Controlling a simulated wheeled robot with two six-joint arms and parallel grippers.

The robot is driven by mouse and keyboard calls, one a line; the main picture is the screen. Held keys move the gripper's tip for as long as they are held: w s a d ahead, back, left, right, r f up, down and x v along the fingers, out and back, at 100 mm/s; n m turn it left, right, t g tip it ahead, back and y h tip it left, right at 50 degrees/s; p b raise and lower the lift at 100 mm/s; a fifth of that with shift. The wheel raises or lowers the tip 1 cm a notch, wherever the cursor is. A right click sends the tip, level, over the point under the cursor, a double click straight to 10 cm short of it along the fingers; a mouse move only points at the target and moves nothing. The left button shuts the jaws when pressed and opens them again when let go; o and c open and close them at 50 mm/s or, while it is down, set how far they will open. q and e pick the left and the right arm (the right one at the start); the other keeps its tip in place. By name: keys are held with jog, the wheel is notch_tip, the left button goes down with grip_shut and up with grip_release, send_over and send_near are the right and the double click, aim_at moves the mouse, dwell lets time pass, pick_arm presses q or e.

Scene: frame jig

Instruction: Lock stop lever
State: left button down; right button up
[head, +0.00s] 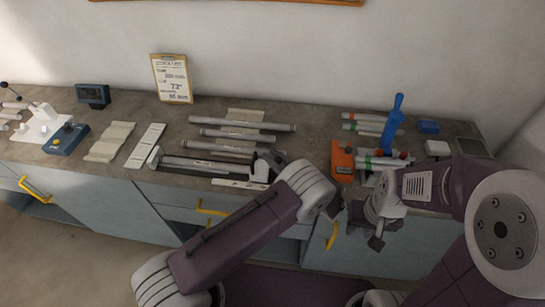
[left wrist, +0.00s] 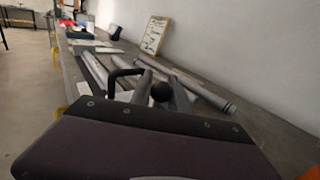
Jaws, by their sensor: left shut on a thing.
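The frame jig (head: 205,167) lies along the bench's front edge, with grey tubes in it and a pale block at its left end. My left gripper (head: 262,167) is at the jig's right end, low over the bench. In the left wrist view its two grey fingers (left wrist: 163,88) are closed around the stop lever, whose round black knob (left wrist: 161,92) shows between them. The lever itself is mostly hidden by the gripper in the head view. My right gripper (head: 374,232) hangs in front of the bench edge, away from the jig; its fingers are too unclear to judge.
Loose tubes (head: 240,124) lie behind the jig. A clipboard (head: 172,78) leans at the wall. A black curved handle (left wrist: 122,76) is left of the knob.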

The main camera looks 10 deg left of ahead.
pick_arm(q)
jog(key=shift+s+a+f, duration=0.15)
jog(key=shift+a+f, duration=0.05)
jog(key=shift+f, duration=0.15)
jog(key=s+n+y+b, duration=0.1)
jog(key=n+b, duration=0.1)
jog(key=b, duration=0.2)
jog(key=s+n+t+y+b, duration=0.1)
jog(key=n+y+b, duration=0.1)
jog(key=b, duration=0.1)
jog(key=shift+s+f+b, duration=0.3)
jog(key=shift+f+b, duration=0.05)
jog(key=shift+s+r+n+y, duration=0.15)
jog(key=shift+n+y, duration=0.15)
jog(key=shift+n, duration=0.2)
jog(key=shift+r, duration=0.25)
jog(key=c, duration=1.5)
grip_release()
jog(key=shift+a, duration=0.2)
